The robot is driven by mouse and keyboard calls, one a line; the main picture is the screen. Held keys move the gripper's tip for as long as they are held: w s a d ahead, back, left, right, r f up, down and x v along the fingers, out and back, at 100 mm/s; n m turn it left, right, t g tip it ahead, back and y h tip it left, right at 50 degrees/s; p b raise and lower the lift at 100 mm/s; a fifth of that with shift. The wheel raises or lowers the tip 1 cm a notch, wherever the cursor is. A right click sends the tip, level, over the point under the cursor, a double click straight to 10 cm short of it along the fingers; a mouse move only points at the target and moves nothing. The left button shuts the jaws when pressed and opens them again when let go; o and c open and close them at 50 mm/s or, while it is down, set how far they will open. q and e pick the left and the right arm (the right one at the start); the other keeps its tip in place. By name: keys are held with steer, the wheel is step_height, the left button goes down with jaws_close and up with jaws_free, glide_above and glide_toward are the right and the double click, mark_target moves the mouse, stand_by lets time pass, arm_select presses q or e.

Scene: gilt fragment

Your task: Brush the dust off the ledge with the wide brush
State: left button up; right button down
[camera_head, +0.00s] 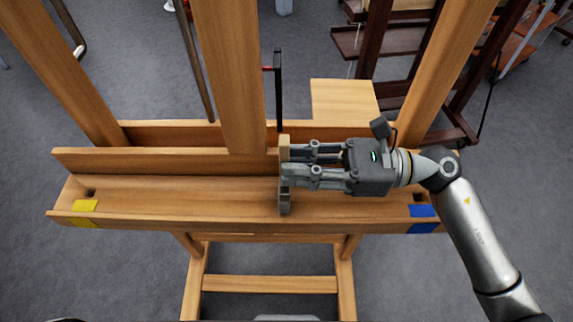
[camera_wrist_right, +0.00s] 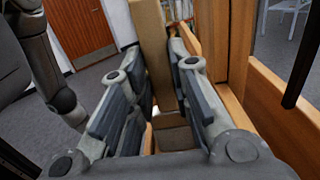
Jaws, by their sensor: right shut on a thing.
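The ledge (camera_head: 180,197) is a long wooden trough across the easel, with a raised back board. My right gripper (camera_head: 287,169) reaches in from the right and is shut on the wide brush, above the middle of the ledge. The brush's pale wooden handle (camera_head: 284,142) sticks up past the fingers; its grey lower end (camera_head: 285,207) points down at the ledge. Whether it touches the wood I cannot tell. In the right wrist view the handle (camera_wrist_right: 152,45) stands between the fingers (camera_wrist_right: 160,105). I cannot make out dust on the ledge. My left gripper is not in view.
Yellow tape (camera_head: 85,206) marks the ledge's left end and blue tape (camera_head: 422,211) its right end. The easel's central post (camera_head: 230,80) rises behind the ledge. A dark upright rod (camera_head: 278,95) and a light wooden board (camera_head: 344,99) are behind the brush.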

steer(key=shift+d, duration=0.4)
step_height(320, 180, up, 9)
steer(key=p, duration=0.5)
stand_by(1.1)
step_height(320, 180, down, 8)
steer(key=n+b, duration=0.1)
steer(key=b, duration=0.6)
steer(key=shift+n+b, duration=0.4)
steer(key=shift+s+f+b, duration=0.1)
steer(key=shift+f+b, duration=0.3)
stand_by(0.9)
